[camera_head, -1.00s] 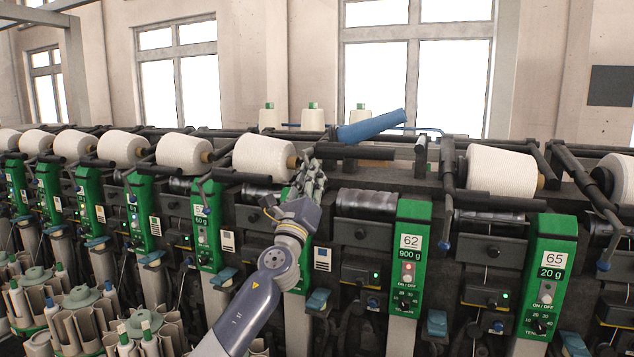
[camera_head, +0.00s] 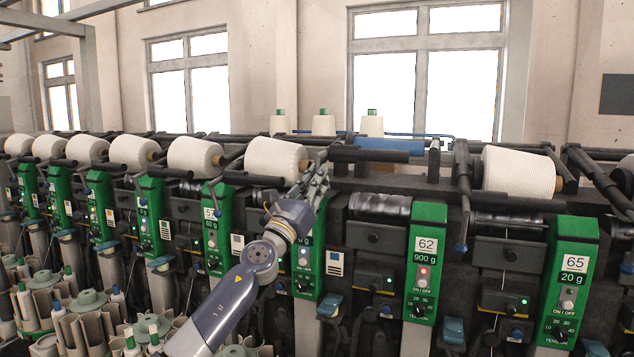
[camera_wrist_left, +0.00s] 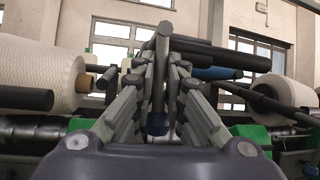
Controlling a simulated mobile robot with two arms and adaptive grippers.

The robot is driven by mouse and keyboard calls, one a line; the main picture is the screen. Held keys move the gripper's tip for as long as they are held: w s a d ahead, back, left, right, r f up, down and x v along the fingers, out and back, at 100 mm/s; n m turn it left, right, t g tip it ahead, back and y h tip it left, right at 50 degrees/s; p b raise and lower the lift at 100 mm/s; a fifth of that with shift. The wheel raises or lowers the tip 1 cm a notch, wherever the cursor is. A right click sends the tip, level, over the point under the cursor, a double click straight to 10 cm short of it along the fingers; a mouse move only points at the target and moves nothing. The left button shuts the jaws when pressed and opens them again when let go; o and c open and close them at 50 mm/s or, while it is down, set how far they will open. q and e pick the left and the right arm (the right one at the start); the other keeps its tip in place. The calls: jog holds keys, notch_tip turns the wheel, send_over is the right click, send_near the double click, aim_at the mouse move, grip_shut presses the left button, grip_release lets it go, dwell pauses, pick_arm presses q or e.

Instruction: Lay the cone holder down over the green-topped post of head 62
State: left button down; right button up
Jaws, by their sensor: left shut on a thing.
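Head 62 has a green-topped post (camera_head: 425,250) with a label reading 62 and 900 g, right of my left gripper (camera_head: 318,172). The cone holder shows as a dark bar (camera_head: 372,156) with a blue tube (camera_head: 388,144) lying nearly level behind it, and it carries no cone. My left gripper is shut on the cone holder's dark handle. In the left wrist view, the handle (camera_wrist_left: 161,60) runs between the fingers, with a blue end (camera_wrist_left: 157,124) below them. The fingers hide part of the holder. My right gripper is not in view.
A white cone (camera_head: 275,158) sits just left of my gripper, and another cone (camera_head: 517,171) sits to the right. The post of head 65 (camera_head: 566,280) stands at the right. Bobbin carousels (camera_head: 85,310) fill the lower left. Small cones (camera_head: 323,125) stand behind.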

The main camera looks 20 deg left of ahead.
pick_arm(q)
jog(key=shift+f, duration=0.2)
dwell(0.3)
jog(key=c, duration=1.7)
grip_release()
jog(key=shift+o, duration=0.2)
jog(key=shift+w, duration=0.15)
jog(key=shift+s+a+f, duration=0.1)
jog(key=shift+s+f, duration=0.05)
jog(key=shift+s, duration=0.3)
jog(key=v, duration=1.1)
jog(key=shift+w, duration=0.1)
